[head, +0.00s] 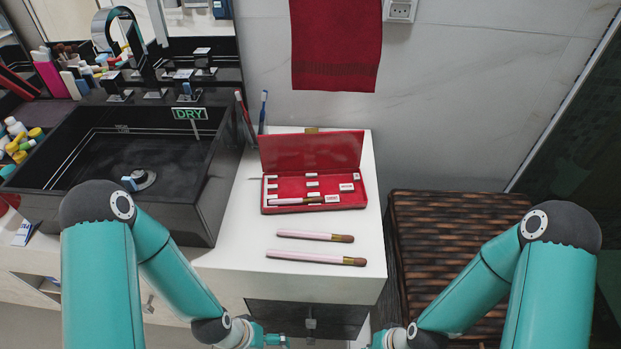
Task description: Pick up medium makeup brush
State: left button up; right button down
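Two pink-handled makeup brushes lie on the white counter with their bristles to the right. The medium makeup brush (312,236) is the shorter of these two and lies farther back. The longer brush (314,258) lies nearer the front edge. A smaller brush (294,201) lies along the front of the open red case (346,184). My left gripper (272,340) and my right gripper (378,342) are at the bottom edge of the view, below the counter's front edge and apart from the brushes. Both are mostly cut off, so their fingers cannot be judged.
A black vessel sink (207,200) with a "DRY" sign (189,114) stands left of the brushes. A brown woven hamper (450,240) is at right. Bare counter lies around the loose brushes.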

aim_at(281, 232)
jog(key=z, duration=0.2)
jog(key=k, duration=0.5)
jog(key=z, duration=0.85)
jog(key=k, duration=0.95)
jog(key=u, duration=0.5)
jog(key=i, duration=1)
jog(key=u, duration=0.05)
